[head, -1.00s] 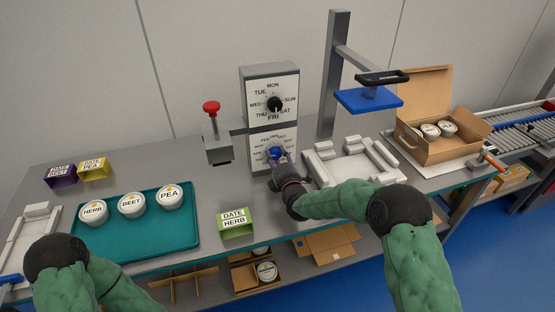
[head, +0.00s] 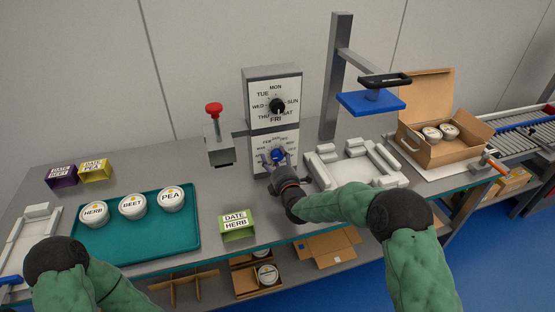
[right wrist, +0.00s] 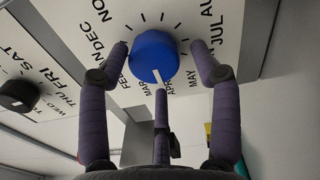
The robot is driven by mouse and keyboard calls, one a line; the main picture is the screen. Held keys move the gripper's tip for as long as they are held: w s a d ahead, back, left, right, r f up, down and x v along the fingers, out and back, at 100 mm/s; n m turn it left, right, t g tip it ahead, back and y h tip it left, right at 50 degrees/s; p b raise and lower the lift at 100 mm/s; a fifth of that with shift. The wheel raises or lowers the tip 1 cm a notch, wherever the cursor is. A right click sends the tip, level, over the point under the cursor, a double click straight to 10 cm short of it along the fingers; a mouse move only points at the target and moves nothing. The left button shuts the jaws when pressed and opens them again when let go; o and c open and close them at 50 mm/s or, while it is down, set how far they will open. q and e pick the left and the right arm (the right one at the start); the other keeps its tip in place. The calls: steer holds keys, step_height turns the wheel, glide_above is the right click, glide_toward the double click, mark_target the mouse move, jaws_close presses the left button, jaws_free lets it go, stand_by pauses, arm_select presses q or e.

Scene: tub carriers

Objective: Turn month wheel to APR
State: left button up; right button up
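The month wheel is a blue knob (head: 278,155) on the lower dial plate of the grey dial post (head: 257,158). In the right wrist view the knob (right wrist: 153,52) fills the middle, with month names around it. Its white pointer (right wrist: 159,77) points at the MAR–APR side; the exact mark is partly hidden by a finger. My right gripper (head: 281,162) is at the knob. In the wrist view its fingers (right wrist: 160,58) stand spread on both sides of the knob, with visible gaps, and a third finger is below. My left gripper is outside the head view.
The black weekday knob (head: 277,106) sits above. A red-topped press (head: 214,130) stands left of the post, and a light grey fixture (head: 322,172) right of it. A green DATE HERB block (head: 237,232) and a teal tray (head: 150,238) with tubs lie in front and left.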

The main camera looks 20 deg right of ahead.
steer(key=shift+d, duration=0.25)
steer(key=shift+s, duration=0.45)
steer(key=s, duration=1.1)
steer(key=shift+d, duration=0.2)
steer(key=shift+f, duration=0.1)
